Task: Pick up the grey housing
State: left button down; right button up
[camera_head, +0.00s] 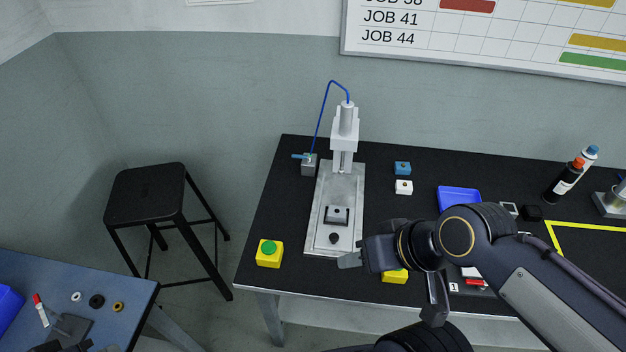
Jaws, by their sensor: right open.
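A small dark grey block with a light patch on top (336,215) sits on the metal base plate (353,178) of the screwdriver gantry; it may be the grey housing, but it is too small to be sure. A grey-edged square piece (509,208) lies right of the blue tray, partly behind my right arm, and could also be a housing. My right gripper (350,261) is open at the front right corner of the base plate, apart from the block, with nothing seen between its fingers.
The gantry column (345,130) rises behind the block. A yellow box with a green button (269,253) stands left of the plate; another yellow box (395,276) is partly under my right gripper.

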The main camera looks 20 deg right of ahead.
aim_at(335, 213)
jog(key=k+l+u, duration=0.1)
jog(key=l+u, duration=0.25)
jog(key=k+l+u, duration=0.15)
jog(key=l+u, duration=0.2)
jog(key=k+l+u, duration=0.2)
jog(key=l+u, duration=0.15)
jog(key=k+l+u, duration=0.2)
jog(key=u, duration=0.15)
jog(key=l, duration=0.1)
